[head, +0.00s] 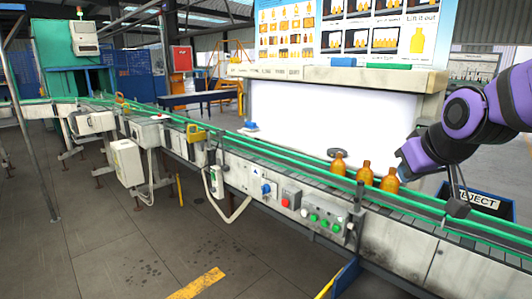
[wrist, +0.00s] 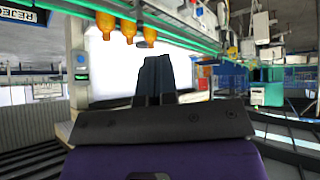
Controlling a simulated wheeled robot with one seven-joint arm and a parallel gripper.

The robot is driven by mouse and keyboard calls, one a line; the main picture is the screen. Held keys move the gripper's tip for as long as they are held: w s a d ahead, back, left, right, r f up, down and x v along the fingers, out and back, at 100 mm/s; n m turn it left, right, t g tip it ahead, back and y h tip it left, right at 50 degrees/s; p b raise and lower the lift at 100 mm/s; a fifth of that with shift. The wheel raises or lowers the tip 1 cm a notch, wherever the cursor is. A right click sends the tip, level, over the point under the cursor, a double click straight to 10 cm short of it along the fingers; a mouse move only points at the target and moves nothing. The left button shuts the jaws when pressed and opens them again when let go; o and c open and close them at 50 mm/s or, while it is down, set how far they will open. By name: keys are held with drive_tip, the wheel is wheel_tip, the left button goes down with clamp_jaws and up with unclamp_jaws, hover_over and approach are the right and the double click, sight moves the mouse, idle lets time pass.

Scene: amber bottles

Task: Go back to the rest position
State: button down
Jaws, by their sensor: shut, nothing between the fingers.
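My purple arm comes in from the right in the head view. Three amber bottles stand in a row on the conveyor: the left one (head: 338,165), the middle one (head: 365,174) and the right one (head: 390,182). The bottles appear upside down at the top of the wrist view (wrist: 128,28), apart from the fingers.
The conveyor (head: 300,172) with green rails runs across the head view. A dark blue reject bin (head: 485,205) is behind it at right, below my arm. A bright white panel (head: 310,118) and a picture board (head: 345,35) stand behind.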

drive_tip(key=s+d+r+m+g, duration=0.1)
drive_tip(key=s, duration=0.8)
drive_tip(key=s+d+r+m+g, duration=0.1)
drive_tip(key=s, duration=0.7)
drive_tip(key=shift+s+d+g+h, duration=0.3)
drive_tip(key=shift+s+g, duration=0.05)
drive_tip(key=shift+g, duration=0.05)
